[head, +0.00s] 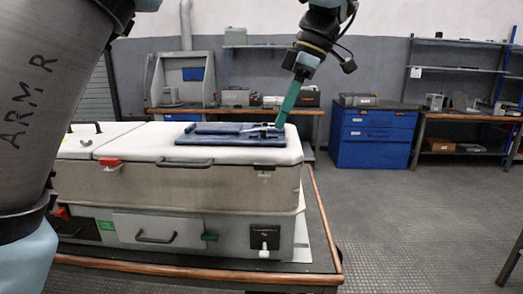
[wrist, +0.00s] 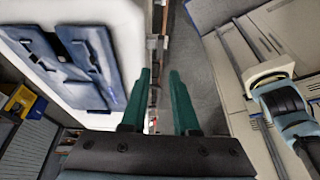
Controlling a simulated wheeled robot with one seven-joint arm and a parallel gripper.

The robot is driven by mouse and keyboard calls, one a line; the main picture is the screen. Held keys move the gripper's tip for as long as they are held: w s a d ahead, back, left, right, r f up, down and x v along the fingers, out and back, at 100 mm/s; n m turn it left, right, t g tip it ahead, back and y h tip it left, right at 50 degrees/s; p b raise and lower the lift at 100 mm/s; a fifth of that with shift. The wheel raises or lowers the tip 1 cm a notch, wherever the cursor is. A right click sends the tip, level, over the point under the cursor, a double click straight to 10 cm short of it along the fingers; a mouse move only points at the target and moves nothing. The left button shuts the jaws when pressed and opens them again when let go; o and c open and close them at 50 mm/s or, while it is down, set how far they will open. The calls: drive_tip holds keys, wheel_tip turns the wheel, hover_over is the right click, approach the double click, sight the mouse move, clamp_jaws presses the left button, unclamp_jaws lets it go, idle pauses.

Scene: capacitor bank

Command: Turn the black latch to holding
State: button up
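My gripper (head: 291,100) has green fingers and hangs over the right end of the white-topped cabinet (head: 130,148). In the wrist view my gripper (wrist: 160,75) has its two fingers apart, with nothing between them. On the cabinet's lower front right is a black square plate (head: 265,233) with a white knob pointing down. A small dark fitting (head: 264,173) sits under the lid's right front edge. I cannot tell for sure which of these is the black latch. A red latch (head: 111,164) is at the lid's left front.
A dark blue panel (head: 230,134) lies on the lid, close to my gripper; it also shows in the wrist view (wrist: 85,62). A wooden-edged table (head: 200,277) bears the cabinet. A blue drawer unit (head: 374,136) and shelves stand behind. The floor (head: 420,225) at right is clear.

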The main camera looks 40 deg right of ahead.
sight(265, 163)
drive_tip(key=x, duration=0.9)
drive_tip(key=shift+s+d+f+p, duration=0.2)
drive_tip(key=shift+f+p, duration=0.1)
drive_tip(key=shift+f, duration=0.2)
drive_tip(key=shift+c, duration=0.4)
clamp_jaws()
